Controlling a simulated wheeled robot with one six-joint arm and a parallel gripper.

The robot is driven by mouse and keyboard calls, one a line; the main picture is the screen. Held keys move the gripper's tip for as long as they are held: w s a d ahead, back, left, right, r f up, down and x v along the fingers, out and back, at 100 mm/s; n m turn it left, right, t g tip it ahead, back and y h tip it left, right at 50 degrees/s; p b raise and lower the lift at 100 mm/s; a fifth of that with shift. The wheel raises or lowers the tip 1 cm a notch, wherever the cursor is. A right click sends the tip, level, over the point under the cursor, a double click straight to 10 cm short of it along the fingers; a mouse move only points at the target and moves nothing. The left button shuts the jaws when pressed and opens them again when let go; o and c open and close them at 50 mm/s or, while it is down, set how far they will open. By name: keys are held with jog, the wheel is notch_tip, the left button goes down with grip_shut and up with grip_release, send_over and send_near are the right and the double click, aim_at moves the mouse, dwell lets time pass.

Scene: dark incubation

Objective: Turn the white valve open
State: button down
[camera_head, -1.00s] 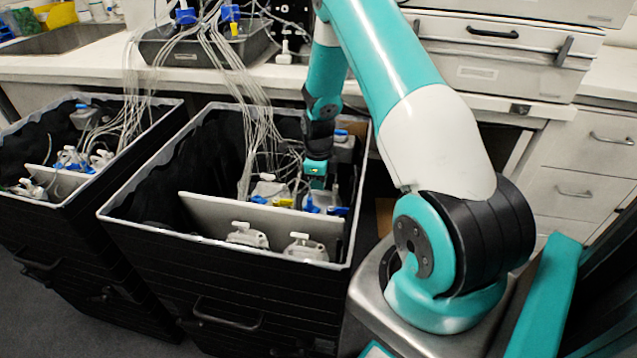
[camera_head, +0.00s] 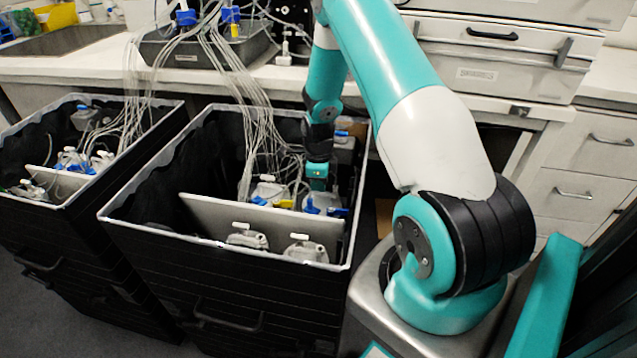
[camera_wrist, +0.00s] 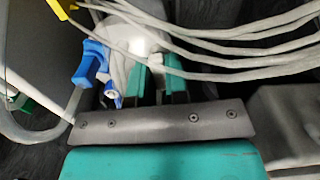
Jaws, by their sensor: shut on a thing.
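My gripper (camera_head: 316,186) reaches down into the right-hand black crate (camera_head: 150,236), among tubed bottles behind a pale divider. In the wrist view its two teal fingers (camera_wrist: 156,80) are close together with a narrow gap, shut on a small pale part that I take to be the white valve. The fingers and tubing hide most of it. A whitish bottle top (camera_wrist: 145,42) lies just beyond the fingertips. A blue clamp (camera_wrist: 92,62) sits to their left, apart from them. Blue fittings (camera_head: 312,206) also show below my gripper in the head view.
Grey tubes (camera_wrist: 240,50) cross just above the fingers in the wrist view. The pale divider (camera_head: 225,217) and crate walls are close by. Two bottles with white tops (camera_head: 303,249) stand in front of the divider. Another black crate (camera_head: 45,222) stands left.

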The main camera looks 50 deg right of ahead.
jog(key=n, duration=0.4)
jog(key=shift+r+p, duration=0.1)
jog(key=shift+p, duration=0.25)
jog(key=n, duration=0.5)
jog(key=shift+w+p, duration=0.1)
jog(key=shift+p, duration=0.25)
jog(key=n, duration=0.3)
jog(key=shift+n+p, duration=0.35)
jog(key=shift+n, duration=1.85)
jog(key=c, duration=1.4)
grip_release()
notch_tip(320, 180, up, 17)
jog(key=shift+r+p, duration=0.2)
jog(key=shift+p, duration=0.1)
